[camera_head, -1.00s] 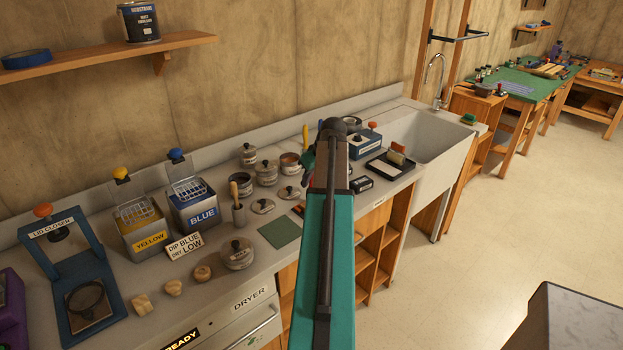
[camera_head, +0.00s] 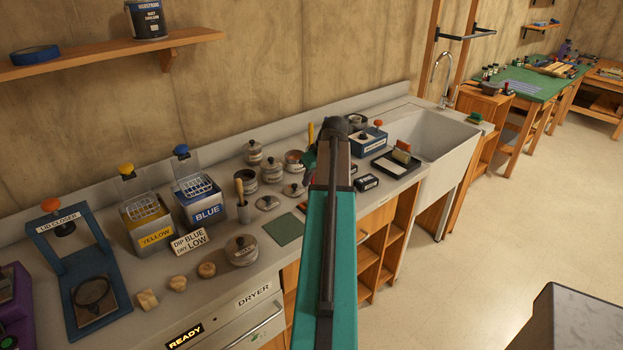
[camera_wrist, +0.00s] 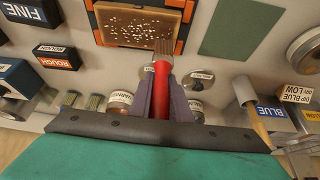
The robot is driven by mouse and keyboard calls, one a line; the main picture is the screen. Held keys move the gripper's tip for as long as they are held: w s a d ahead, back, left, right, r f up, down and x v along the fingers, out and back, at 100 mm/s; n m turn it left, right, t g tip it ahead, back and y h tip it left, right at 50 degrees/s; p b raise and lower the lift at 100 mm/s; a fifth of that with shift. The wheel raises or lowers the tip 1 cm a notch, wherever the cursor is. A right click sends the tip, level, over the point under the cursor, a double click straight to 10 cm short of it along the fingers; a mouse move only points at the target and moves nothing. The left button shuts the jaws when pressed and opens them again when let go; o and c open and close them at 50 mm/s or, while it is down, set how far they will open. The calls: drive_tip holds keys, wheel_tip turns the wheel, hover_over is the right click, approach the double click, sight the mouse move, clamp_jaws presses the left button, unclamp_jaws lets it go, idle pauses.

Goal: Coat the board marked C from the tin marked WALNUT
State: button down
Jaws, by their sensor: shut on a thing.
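My gripper (camera_wrist: 161,95) is shut on a red-handled brush (camera_wrist: 162,72), its bristles pointing away from me. The bristle tips are near the lower edge of a wooden board (camera_wrist: 145,22) flecked with white specks; I cannot tell whether they touch. I see no letter C on it. A labelled tin (camera_wrist: 120,100) stands just left of the jaws in the wrist view, its label upside down and too small to read surely. Open tins (camera_head: 294,160) stand behind my arm in the head view. My arm hides the brush and most of the board there.
A green square (camera_head: 285,229) lies on the counter. A black tray (camera_head: 396,164) and the sink (camera_head: 440,136) are right of my arm.

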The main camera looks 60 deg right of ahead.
drive_tip(key=shift+w+a, duration=0.25)
drive_tip(key=shift+a, duration=0.5)
drive_tip(key=shift+d, duration=0.1)
drive_tip(key=shift+s+d, duration=0.3)
drive_tip(key=shift+d, duration=0.4)
drive_tip(key=shift+d, duration=0.15)
drive_tip(key=shift+s+d+f, duration=0.1)
drive_tip(key=shift+s+d, duration=0.15)
drive_tip(key=shift+d, duration=0.4)
drive_tip(key=shift+s+d, duration=0.3)
drive_tip(key=shift+d, duration=0.5)
drive_tip(key=shift+d, duration=0.1)
